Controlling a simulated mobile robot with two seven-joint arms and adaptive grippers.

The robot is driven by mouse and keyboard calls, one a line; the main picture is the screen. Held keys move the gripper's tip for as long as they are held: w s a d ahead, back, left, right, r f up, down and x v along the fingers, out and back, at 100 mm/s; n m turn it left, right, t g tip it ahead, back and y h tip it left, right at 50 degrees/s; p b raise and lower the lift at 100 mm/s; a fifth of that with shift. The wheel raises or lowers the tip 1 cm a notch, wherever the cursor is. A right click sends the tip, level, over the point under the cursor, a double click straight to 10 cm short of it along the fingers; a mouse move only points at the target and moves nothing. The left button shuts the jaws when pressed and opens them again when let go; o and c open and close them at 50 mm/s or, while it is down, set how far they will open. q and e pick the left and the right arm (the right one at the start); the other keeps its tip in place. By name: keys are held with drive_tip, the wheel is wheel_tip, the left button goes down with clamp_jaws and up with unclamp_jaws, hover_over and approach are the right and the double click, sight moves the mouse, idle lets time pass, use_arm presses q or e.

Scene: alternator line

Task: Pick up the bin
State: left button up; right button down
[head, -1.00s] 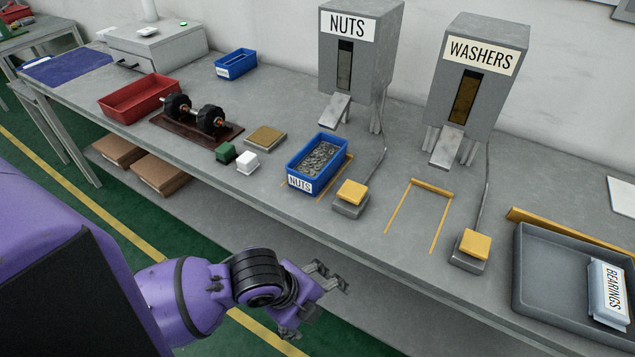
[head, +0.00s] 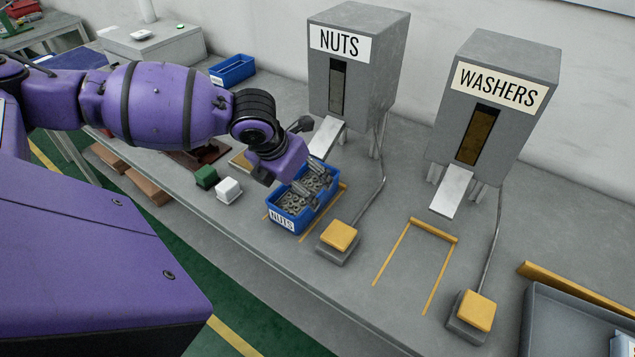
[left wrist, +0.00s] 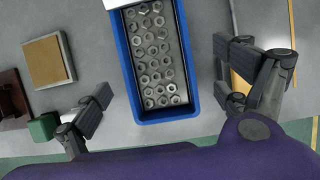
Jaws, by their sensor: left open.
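A blue bin (head: 282,219) labelled NUTS, filled with metal nuts, stands on the bench below the NUTS dispenser. It lies between yellow marking lines. My left gripper (head: 307,188) is over the bin, its fingers apart, and hides part of it in the head view. In the left wrist view the bin (left wrist: 128,64) runs up between the two open fingers of the gripper (left wrist: 170,98), with a gap on each side. No contact with the bin shows. My right gripper is out of view.
The NUTS dispenser (head: 366,64) has its chute (head: 326,138) close to my gripper. A yellow-topped pedal (head: 339,236) stands right of the bin. The WASHERS dispenser (head: 509,86) stands right.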

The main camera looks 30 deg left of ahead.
sight(287, 209)
use_arm(q)
drive_tip(key=shift+w+x, duration=0.25)
drive_tip(key=shift+x, duration=0.95)
drive_tip(key=shift+f, duration=0.25)
drive_tip(key=x, duration=0.4)
drive_tip(key=shift+w+a+f, duration=0.15)
drive_tip(key=shift+w, duration=0.05)
drive_tip(key=shift+f, duration=0.15)
drive_tip(key=c, duration=1.6)
drive_tip(key=shift+w, duration=0.1)
drive_tip(key=shift+c, duration=1.4)
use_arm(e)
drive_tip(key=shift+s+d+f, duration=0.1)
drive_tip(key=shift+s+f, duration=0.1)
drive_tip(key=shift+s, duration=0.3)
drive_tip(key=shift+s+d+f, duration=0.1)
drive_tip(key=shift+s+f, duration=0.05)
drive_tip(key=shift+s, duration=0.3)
